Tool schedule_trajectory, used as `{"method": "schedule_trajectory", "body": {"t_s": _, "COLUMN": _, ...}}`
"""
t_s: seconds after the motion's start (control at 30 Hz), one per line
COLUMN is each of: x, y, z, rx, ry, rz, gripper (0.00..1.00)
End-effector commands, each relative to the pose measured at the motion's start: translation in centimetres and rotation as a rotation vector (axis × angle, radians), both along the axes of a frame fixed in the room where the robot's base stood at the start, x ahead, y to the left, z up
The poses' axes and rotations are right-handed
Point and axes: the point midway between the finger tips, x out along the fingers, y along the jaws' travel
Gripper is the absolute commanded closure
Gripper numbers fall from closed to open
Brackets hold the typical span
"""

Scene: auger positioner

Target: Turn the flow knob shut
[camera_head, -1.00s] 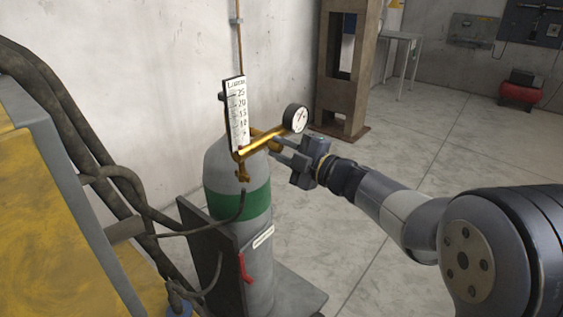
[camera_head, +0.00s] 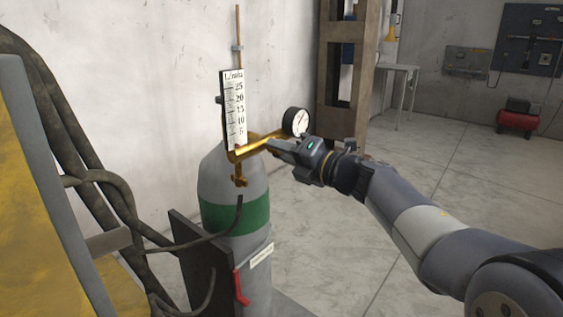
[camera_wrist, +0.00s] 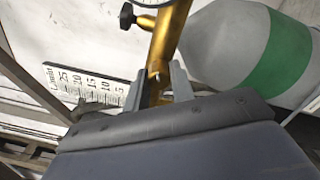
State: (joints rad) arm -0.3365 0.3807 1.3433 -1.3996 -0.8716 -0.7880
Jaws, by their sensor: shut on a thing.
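The brass regulator (camera_head: 252,147) sits on top of a grey gas cylinder with a green band, with a flow scale (camera_head: 235,105) and a round gauge (camera_head: 297,122). My gripper (camera_head: 274,147) is at the right side of the brass body, just below the gauge. In the wrist view, its fingers (camera_wrist: 158,88) are closed around the brass end that appears to be the flow knob (camera_wrist: 156,72). The fingers hide most of it, so how far it is turned cannot be told. A black knob (camera_wrist: 127,16) sticks out of the brass body, clear of the fingers.
The cylinder (camera_head: 222,180) stands in a dark cart (camera_head: 190,250) with a red lever (camera_head: 240,288). Dark hoses (camera_head: 85,160) run down at left beside a yellow machine (camera_head: 25,200). The floor at right is open.

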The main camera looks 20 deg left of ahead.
Motion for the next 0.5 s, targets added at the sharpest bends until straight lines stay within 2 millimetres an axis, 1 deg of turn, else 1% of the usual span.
{"method": "schedule_trajectory", "body": {"t_s": 0.03, "x": -0.01, "y": 0.00, "z": -0.50, "rx": -0.019, "ry": -0.042, "rz": 0.001, "gripper": 1.00}}
{"method": "schedule_trajectory", "body": {"t_s": 0.5, "x": 0.02, "y": 0.00, "z": -0.47, "rx": -0.189, "ry": -0.455, "rz": 0.002, "gripper": 1.00}}
